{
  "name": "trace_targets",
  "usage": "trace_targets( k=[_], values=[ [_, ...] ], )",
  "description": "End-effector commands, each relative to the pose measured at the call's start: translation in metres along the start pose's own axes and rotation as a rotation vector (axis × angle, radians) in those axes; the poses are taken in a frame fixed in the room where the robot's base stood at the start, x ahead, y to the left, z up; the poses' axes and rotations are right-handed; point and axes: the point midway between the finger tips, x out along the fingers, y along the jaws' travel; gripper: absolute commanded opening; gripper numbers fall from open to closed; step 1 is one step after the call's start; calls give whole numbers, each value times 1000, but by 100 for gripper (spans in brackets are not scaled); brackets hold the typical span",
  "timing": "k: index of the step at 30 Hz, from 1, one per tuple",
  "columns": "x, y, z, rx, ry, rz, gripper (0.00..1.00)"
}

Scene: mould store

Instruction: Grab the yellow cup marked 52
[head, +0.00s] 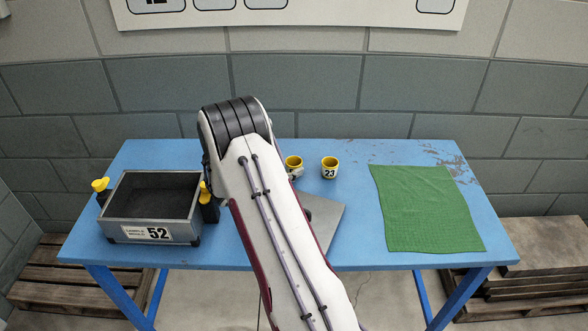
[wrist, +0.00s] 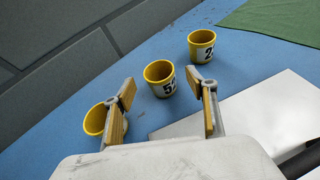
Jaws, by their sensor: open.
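The yellow cup whose label begins with 5 (wrist: 154,70) stands upright on the blue table in the wrist view, just beyond my fingertips; the second digit is unclear. In the head view a yellow cup (head: 292,161) shows beside my arm, its label mostly hidden. My gripper (wrist: 168,88) is open and empty, its fingers on either side of the line to the middle cup. In the head view my arm hides the gripper. A metal box (head: 114,224) with a 52 label stands at the left of the table.
A cup marked 23 (head: 330,163) stands to the right, also in the wrist view (wrist: 201,38). Another yellow cup (wrist: 94,119) is beside my left finger, label unseen. A grey plate (head: 325,213) lies near my arm. A green cloth (head: 425,210) lies at right.

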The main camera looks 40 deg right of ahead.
Motion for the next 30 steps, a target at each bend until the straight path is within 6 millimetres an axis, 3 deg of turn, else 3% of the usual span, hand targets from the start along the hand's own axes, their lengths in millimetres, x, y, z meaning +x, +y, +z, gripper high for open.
trace_targets(
  k=[8, 21, 30],
  values=[
    [5, 0, 0, 0, 0, -1, 57],
    [48, 1, 1, 0, 0, -1, 57],
    [52, 2, 0, -1, 1, 0, 57]
  ],
)
